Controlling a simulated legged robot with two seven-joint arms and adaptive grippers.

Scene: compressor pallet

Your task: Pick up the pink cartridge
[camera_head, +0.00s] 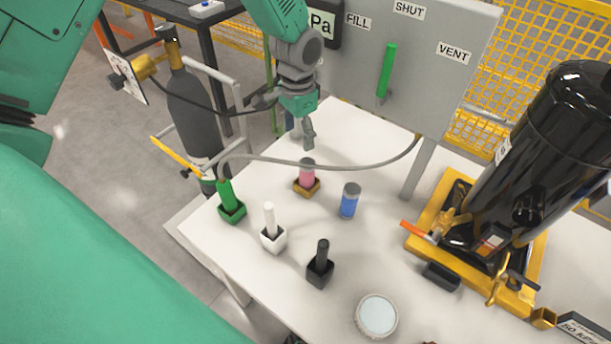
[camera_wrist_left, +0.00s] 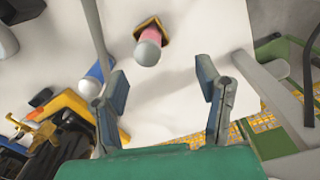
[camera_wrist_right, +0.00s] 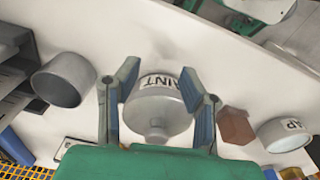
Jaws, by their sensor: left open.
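The pink cartridge (camera_head: 307,172) stands in a small brown square holder (camera_head: 307,188) on the white table. In the left wrist view the cartridge (camera_wrist_left: 148,48) shows its round grey end, with its holder behind it. My left gripper (camera_head: 290,118) is open and empty, above the table and behind the cartridge in the head view. In the left wrist view the cartridge lies beyond the open fingertips, not between them. My right gripper (camera_wrist_right: 158,80) shows only in the right wrist view. Its fingers are apart, on either side of a grey container (camera_wrist_right: 156,108) with a partly hidden label; contact is unclear.
A blue cartridge (camera_head: 349,200) stands right of the pink one. A grey hose (camera_head: 330,165) crosses just behind the pink cartridge. A panel (camera_head: 430,60) rises behind.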

